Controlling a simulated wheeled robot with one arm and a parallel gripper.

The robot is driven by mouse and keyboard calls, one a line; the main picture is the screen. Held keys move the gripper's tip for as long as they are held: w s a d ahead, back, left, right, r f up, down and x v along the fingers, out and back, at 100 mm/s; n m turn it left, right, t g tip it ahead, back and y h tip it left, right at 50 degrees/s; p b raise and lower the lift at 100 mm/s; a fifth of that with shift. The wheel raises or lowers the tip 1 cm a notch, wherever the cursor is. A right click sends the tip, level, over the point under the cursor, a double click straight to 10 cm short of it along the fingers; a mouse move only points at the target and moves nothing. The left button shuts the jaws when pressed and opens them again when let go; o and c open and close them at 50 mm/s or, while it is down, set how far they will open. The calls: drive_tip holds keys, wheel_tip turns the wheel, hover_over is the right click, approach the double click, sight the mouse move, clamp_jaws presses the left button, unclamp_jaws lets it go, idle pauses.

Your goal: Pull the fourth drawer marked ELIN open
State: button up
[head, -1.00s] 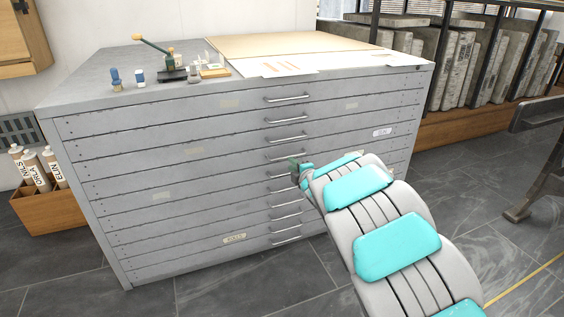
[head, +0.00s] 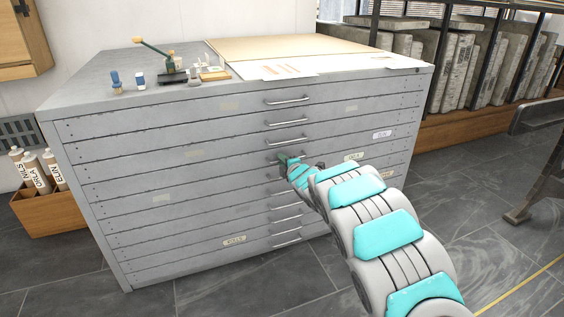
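The grey flat-file cabinet (head: 130,225) fills the middle of the head view, with a stack of wide, shallow drawers. All drawer fronts look flush. Silvery bar handles run down its middle, the top one (head: 287,100) and the third one (head: 286,141) among them. My gripper (head: 283,161) is at the cabinet front, at about the height of the fourth handle, and largely covers that handle. I cannot tell whether its fingers touch or enclose the handle. Small labels (head: 382,134) and (head: 353,156) are on the right side; their lettering is too small to read surely.
A label (head: 234,239) low on the cabinet seems to read ROLLS. A small press (head: 172,76), bottles and papers (head: 275,70) lie on top. A wooden box (head: 40,220) of named tubes stands left. Stone slabs (head: 465,70) are racked right. Floor in front is clear.

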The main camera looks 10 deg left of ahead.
clamp_jaws()
idle(1.5)
